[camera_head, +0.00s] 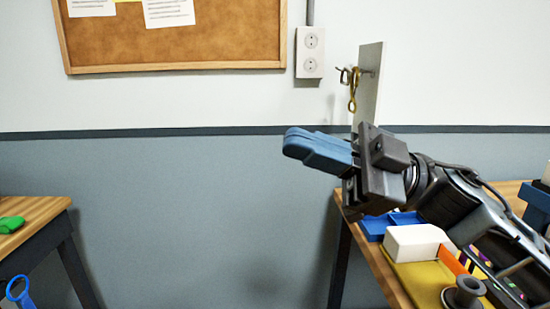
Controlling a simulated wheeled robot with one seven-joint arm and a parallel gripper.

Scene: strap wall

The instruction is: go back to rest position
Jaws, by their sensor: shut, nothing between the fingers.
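My gripper (288,145) is in the middle of the head view, with its blue fingers pointing left. The fingers lie together with nothing between them. My arm reaches in from the lower right, above the right table. The gripper is in the air in front of the grey part of the wall, apart from any object. My arm hides part of the right table.
The right table (395,288) bears a white block (413,242), a yellow tray (420,280) and blue containers. A panel (368,85) with a hook holds a brass-coloured piece (353,92). A left table (30,225) bears a green object (10,224). Between the tables is free room.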

